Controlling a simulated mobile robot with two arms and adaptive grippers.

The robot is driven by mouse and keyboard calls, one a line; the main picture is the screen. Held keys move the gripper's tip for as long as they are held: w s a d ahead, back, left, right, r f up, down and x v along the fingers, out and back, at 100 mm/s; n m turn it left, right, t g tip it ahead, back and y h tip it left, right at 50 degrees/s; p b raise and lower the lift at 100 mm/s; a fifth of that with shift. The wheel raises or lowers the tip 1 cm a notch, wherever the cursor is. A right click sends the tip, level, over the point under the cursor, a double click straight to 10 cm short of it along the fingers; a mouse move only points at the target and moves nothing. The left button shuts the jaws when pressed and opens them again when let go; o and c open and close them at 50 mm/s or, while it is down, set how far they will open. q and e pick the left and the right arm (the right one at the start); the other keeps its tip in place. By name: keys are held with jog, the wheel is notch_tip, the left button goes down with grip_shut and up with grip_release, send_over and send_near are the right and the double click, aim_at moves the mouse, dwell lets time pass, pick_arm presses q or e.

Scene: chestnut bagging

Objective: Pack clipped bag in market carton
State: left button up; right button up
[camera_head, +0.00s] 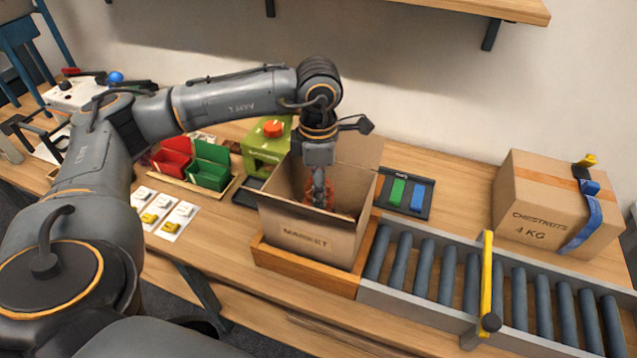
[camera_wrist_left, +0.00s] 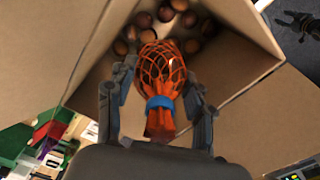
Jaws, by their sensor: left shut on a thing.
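The open cardboard market carton (camera_head: 290,232) stands upright in a wooden tray (camera_head: 305,271) at the left end of the roller conveyor. My left gripper (camera_head: 319,188) reaches down into the carton from above. It is shut on an orange net bag (camera_wrist_left: 160,68) with a blue clip (camera_wrist_left: 160,102) around its neck. The fingers stand either side of the bag's neck in the left wrist view. Several brown chestnuts (camera_wrist_left: 190,20) show beyond the bag, inside the carton. The carton's front wall hides most of the bag in the head view.
A roller conveyor (camera_head: 440,270) with a yellow bar (camera_head: 487,275) runs right. A closed chestnut box (camera_head: 540,205) stands behind it. Red (camera_head: 171,158) and green (camera_head: 208,167) bins and a green machine (camera_head: 262,150) stand left of the carton. A shelf (camera_head: 480,8) hangs above.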

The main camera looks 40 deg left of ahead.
pick_arm(q)
jog(key=shift+f+b, duration=2.55)
jog(key=shift+f, duration=0.7)
jog(key=o, duration=1.4)
jog(key=shift+c, duration=0.2)
jog(key=shift+r+p, duration=3.8)
jog(key=shift+r, duration=2.75)
